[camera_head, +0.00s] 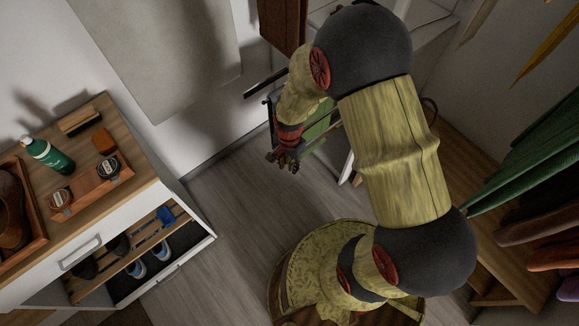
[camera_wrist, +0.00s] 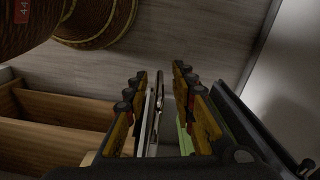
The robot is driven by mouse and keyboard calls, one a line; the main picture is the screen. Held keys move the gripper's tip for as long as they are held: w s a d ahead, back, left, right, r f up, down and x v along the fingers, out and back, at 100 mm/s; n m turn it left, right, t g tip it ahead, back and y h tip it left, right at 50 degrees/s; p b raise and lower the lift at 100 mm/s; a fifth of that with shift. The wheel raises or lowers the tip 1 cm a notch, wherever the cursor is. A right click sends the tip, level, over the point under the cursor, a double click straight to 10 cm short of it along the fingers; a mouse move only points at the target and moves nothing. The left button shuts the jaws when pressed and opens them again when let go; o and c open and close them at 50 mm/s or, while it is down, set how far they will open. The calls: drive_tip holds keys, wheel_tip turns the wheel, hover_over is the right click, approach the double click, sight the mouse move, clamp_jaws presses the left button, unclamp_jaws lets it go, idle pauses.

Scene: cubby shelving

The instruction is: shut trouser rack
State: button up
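The trouser rack seems to be the dark-railed frame with a green piece (camera_head: 318,128) at the wall, top centre of the head view, partly hidden behind my arm. My gripper (camera_head: 284,160) points down at its left end. In the wrist view my gripper (camera_wrist: 160,85) has its two fingers apart. Thin pale and metal rails (camera_wrist: 154,118) show between them, with a green strip (camera_wrist: 184,138) by the right finger. I cannot tell whether the fingers touch the rails.
Hanging clothes (camera_head: 530,160) and a wooden bench (camera_head: 500,262) are at right. Wooden compartments (camera_wrist: 60,125) show in the wrist view.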

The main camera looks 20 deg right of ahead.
drive_tip(key=shift+f, duration=0.4)
drive_tip(key=shift+c, duration=0.8)
drive_tip(key=shift+r, duration=0.1)
clamp_jaws()
